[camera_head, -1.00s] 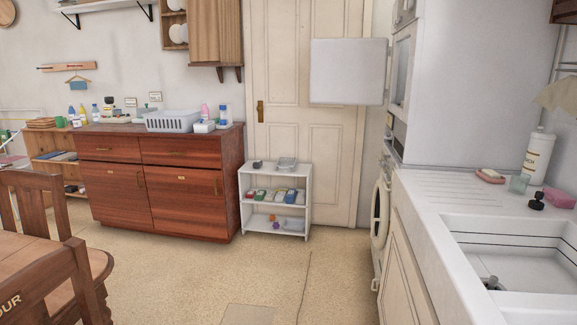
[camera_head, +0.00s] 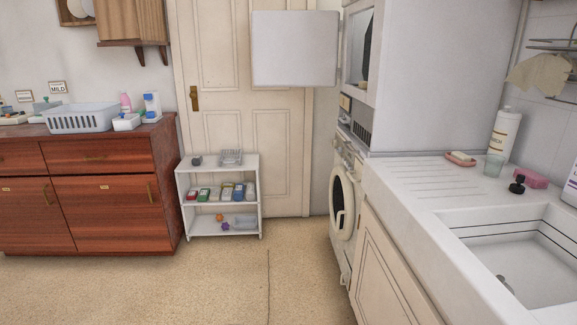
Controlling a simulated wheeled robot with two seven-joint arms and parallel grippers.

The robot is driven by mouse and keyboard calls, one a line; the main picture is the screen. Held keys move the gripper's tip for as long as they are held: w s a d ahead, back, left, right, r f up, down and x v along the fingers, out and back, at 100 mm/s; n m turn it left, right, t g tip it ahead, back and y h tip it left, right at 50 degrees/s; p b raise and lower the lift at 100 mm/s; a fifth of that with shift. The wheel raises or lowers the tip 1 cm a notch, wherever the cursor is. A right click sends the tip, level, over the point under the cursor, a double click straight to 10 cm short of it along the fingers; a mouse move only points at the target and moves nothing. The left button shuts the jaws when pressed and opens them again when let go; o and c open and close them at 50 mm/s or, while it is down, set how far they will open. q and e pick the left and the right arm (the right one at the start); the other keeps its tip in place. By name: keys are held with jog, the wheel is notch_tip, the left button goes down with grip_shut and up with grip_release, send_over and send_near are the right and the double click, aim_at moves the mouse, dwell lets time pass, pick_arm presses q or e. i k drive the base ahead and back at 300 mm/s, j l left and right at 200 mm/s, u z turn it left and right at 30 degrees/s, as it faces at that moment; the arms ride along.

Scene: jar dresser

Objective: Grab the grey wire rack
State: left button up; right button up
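A small grey wire rack (camera_head: 231,157) sits on the top of a low white shelf unit (camera_head: 219,231) in front of the cream door. It is small and far off, so its wires are hard to make out. Another wire rack (camera_head: 555,45) is on the wall at the upper right, above the sink, with a beige cloth (camera_head: 540,76) hanging over part of it. Neither of my grippers is in view.
A dark red-brown dresser (camera_head: 100,205) with a grey basket (camera_head: 82,117) stands left of the shelf unit. A counter with a white sink (camera_head: 520,250) and washing machine (camera_head: 342,205) line the right. A pale panel (camera_head: 295,48) juts out above. The floor (camera_head: 200,290) ahead is clear.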

aim_at(221, 156)
jog(key=i+j, duration=0.3)
jog(key=i, duration=0.15)
jog(key=i+j, duration=0.3)
jog(key=i, duration=0.15)
jog(key=i+j, duration=0.25)
jog(key=i, duration=0.2)
jog(key=i+j, duration=0.3)
jog(key=i, duration=0.15)
jog(key=i+j+u, duration=0.1)
jog(key=i+j, duration=0.2)
jog(key=i, duration=0.2)
